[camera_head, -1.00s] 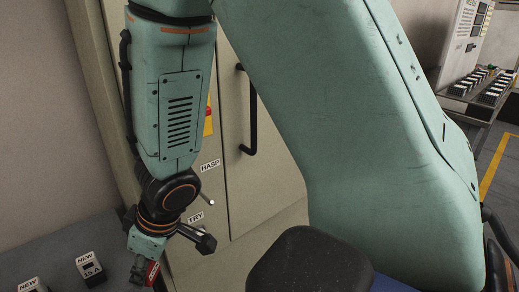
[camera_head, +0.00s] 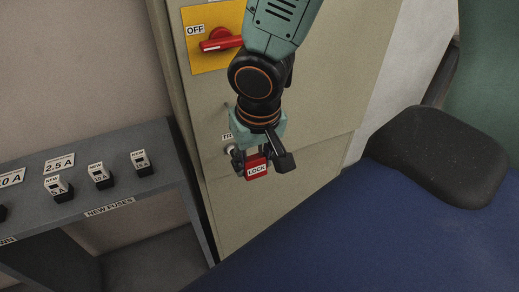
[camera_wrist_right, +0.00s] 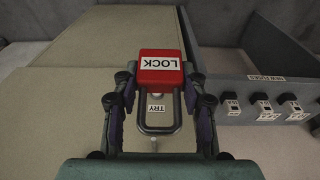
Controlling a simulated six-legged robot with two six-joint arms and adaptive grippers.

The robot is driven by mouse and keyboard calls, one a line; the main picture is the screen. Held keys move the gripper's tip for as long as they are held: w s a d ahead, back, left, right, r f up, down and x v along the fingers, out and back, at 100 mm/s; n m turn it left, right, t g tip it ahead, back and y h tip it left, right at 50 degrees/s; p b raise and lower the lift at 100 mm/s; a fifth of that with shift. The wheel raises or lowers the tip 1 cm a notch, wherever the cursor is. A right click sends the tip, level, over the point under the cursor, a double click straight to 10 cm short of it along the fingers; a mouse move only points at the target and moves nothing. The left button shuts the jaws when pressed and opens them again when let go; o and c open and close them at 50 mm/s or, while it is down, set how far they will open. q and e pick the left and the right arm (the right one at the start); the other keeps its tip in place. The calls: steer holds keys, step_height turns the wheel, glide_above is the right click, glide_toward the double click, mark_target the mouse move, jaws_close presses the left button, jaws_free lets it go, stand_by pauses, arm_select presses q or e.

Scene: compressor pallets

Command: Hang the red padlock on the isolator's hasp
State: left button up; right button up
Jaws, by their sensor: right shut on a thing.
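The red padlock (camera_head: 257,171), labelled LOCK, is held in my right gripper (camera_head: 259,158), which is shut on it. In the right wrist view the padlock's red body (camera_wrist_right: 160,66) sits between the fingertips, with its metal shackle (camera_wrist_right: 160,131) pointing back toward the gripper's base. The isolator (camera_head: 213,38) is a yellow plate with a red handle (camera_head: 220,41) beside an OFF label, on the beige cabinet. The gripper and padlock are below the isolator, in front of the cabinet. I cannot make out the hasp; my right arm covers part of this area. My left gripper is not in view.
A TRY label (camera_wrist_right: 156,108) on the cabinet shows through the shackle in the right wrist view. A grey fuse shelf (camera_head: 110,226) with several new fuses stands left of the cabinet. A black pad (camera_head: 440,155) on a blue surface (camera_head: 390,230) is at the right.

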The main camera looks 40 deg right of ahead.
steer(key=shift+w+a, duration=0.2)
steer(key=shift+w, duration=0.1)
steer(key=shift+w+d+f, duration=0.1)
steer(key=shift+w+d, duration=0.1)
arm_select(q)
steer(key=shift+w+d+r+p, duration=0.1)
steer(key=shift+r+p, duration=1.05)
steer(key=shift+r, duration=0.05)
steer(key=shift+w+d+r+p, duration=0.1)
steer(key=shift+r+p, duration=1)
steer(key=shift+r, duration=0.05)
arm_select(e)
steer(key=w+d+f, duration=0.1)
steer(key=w+d, duration=0.2)
steer(key=w, duration=0.5)
steer(key=shift+f, duration=0.3)
